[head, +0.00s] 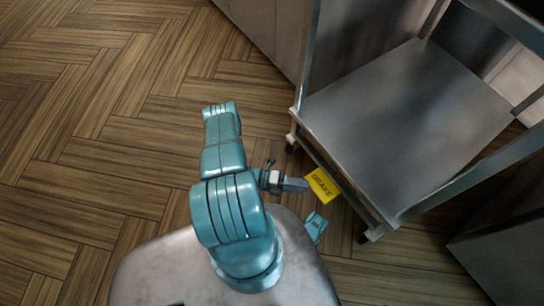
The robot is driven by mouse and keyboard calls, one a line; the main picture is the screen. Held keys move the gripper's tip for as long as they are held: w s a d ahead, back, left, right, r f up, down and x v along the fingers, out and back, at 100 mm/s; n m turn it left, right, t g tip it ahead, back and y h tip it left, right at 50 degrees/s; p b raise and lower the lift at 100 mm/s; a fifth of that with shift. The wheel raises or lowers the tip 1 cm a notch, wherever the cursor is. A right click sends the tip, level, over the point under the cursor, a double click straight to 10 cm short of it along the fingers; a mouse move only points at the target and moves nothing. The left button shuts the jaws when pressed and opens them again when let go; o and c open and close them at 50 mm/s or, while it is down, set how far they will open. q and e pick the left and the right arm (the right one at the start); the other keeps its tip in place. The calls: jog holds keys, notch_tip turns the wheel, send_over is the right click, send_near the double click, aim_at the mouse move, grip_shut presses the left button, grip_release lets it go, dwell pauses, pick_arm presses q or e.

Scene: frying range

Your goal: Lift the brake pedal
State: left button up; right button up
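The brake pedal (322,185) is a yellow plate with dark "BRAKE" lettering. It sticks out low at the near left side of a grey metal cart. My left arm comes up in front of my pale body, and my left gripper (292,184) shows as small grey parts just left of the pedal. Its tip appears at or very near the pedal's left edge; I cannot tell whether they touch. The gripper is partly hidden by my teal arm, and its opening is too small to make out. My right gripper is not in view.
The metal cart (410,110) has a flat shelf, upright posts and casters (365,237). Grey cabinets (262,30) stand behind it, and a dark unit (505,240) stands at the lower right. The wooden herringbone floor (90,120) is clear on the left.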

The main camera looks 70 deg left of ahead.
pick_arm(q)
jog(key=v, duration=1)
jog(key=shift+s+a, duration=0.2)
jog(key=shift+a, duration=0.05)
